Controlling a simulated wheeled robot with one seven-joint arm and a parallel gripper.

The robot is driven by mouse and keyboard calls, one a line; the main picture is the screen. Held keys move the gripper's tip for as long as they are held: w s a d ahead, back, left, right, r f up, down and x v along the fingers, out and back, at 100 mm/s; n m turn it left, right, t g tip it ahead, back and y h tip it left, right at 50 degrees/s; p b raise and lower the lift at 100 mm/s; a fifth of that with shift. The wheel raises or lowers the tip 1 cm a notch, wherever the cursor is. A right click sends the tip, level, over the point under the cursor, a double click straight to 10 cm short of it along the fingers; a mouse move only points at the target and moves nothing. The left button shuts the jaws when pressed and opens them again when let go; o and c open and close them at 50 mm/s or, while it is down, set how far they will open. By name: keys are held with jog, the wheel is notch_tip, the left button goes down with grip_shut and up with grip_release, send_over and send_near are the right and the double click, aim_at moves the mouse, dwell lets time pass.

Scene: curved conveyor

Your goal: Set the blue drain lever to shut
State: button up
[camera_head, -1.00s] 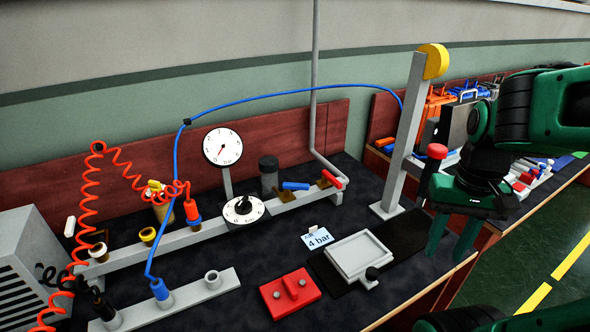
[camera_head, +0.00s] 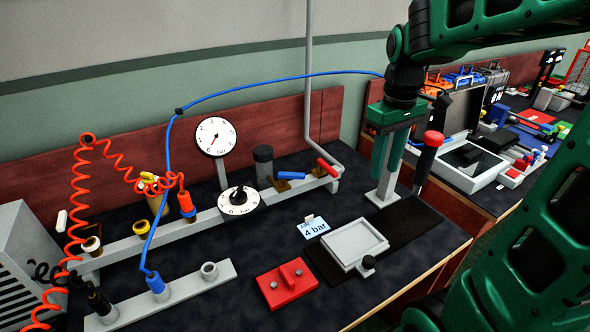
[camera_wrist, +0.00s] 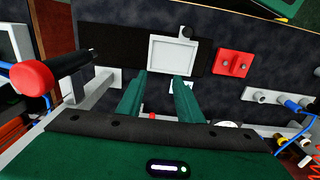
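The blue lever (camera_head: 291,175) sits on the grey manifold rail (camera_head: 205,216), between the round dial knob and a red lever (camera_head: 327,167). Its handle lies nearly level, pointing left along the rail from a brass-coloured fitting. My gripper (camera_head: 385,174) is up to the right of the levers, in front of the grey post, with its fingers pointing down. The fingers are apart and nothing is between them. In the wrist view my gripper (camera_wrist: 160,78) is also open and empty; I cannot make out the blue lever there.
A grey post (camera_head: 387,185) and a red-topped black handle (camera_head: 432,140) stand close to my gripper. A pressure gauge (camera_head: 216,137) rises behind the rail. A grey tray (camera_head: 355,243) and a red block (camera_head: 287,288) lie in front. A blue hose arches overhead.

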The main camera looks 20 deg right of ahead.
jog(key=w+a+n, duration=0.6)
jog(key=w+a, duration=0.1)
jog(key=w, duration=0.6)
jog(key=n, duration=0.5)
send_over(297, 173)
jog(key=f, duration=0.2)
notch_tip(297, 173, down, 10)
jog(key=shift+f, duration=0.1)
jog(key=shift+c, duration=0.6)
